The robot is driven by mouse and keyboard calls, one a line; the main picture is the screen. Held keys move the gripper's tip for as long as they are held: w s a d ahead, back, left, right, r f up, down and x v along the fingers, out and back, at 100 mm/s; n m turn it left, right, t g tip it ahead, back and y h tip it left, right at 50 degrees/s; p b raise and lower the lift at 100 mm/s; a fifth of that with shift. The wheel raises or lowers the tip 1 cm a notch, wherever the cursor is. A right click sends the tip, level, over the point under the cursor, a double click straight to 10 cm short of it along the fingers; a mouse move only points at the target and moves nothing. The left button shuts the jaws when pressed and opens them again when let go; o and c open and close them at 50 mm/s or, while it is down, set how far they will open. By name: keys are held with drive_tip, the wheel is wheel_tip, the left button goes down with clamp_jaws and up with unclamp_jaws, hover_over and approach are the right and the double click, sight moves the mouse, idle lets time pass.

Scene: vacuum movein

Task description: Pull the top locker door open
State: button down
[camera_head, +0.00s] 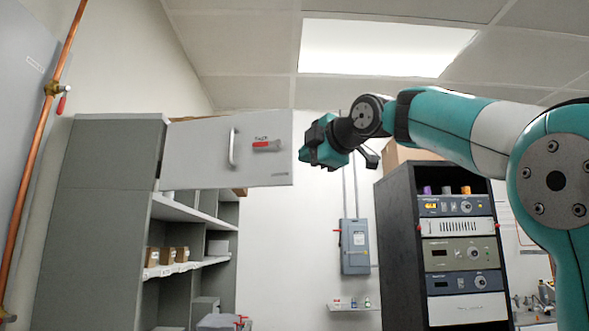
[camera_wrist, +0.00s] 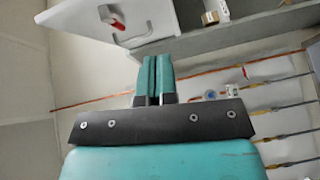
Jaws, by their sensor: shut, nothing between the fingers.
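The top locker door (camera_head: 210,155) is a light grey panel with a pale vertical bar handle (camera_head: 232,147) and a red latch (camera_head: 267,145). It stands swung out from the grey locker (camera_head: 98,200), its free edge toward the right. In the wrist view the door (camera_wrist: 85,20) is at the top left, with its red latch (camera_wrist: 118,24). My gripper (camera_head: 309,152) is just right of the door's free edge in the head picture, apart from the handle. Its teal fingers (camera_wrist: 153,75) are together and empty.
Open shelves (camera_head: 185,212) below the door hold small brown boxes (camera_head: 168,256). A black rack (camera_head: 400,245) with instruments stands at the right. A grey electrical box (camera_head: 355,247) is on the back wall. A copper pipe (camera_head: 35,155) runs up the left wall.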

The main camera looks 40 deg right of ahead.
drive_tip(key=d+r, duration=0.1)
drive_tip(key=r, duration=0.1)
drive_tip(key=p, duration=0.4)
approach(288, 163)
drive_tip(key=w+a, duration=0.3)
drive_tip(key=w, duration=0.1)
drive_tip(key=w+d+p, duration=0.2)
drive_tip(key=shift+d+f+n+t+h, duration=0.25)
drive_tip(key=shift+f+n+t+h, duration=0.05)
drive_tip(key=shift+n+t, duration=0.1)
drive_tip(key=shift+w+d+f, duration=0.15)
drive_tip(key=shift+w+d, duration=0.15)
